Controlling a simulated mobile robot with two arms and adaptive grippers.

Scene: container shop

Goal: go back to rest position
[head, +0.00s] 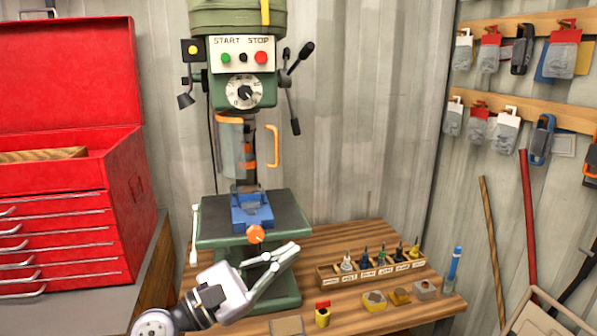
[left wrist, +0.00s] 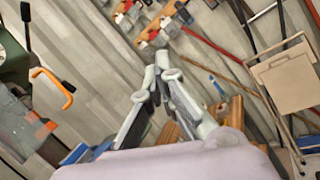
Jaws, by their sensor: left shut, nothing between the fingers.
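My left gripper (head: 292,249) is shut and empty. In the head view it comes in from the bottom left and hangs in front of the drill press base, over the wooden table (head: 345,240). In the left wrist view its fingers (left wrist: 160,62) meet at the tips with nothing between them. My right gripper does not show in either view.
The green drill press (head: 245,90) with a blue vise (head: 251,211) stands behind the left gripper. A bit rack (head: 370,268) and small blocks sit on the table to the right. A red tool chest (head: 65,200) is at left. Padlocks hang on the right wall.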

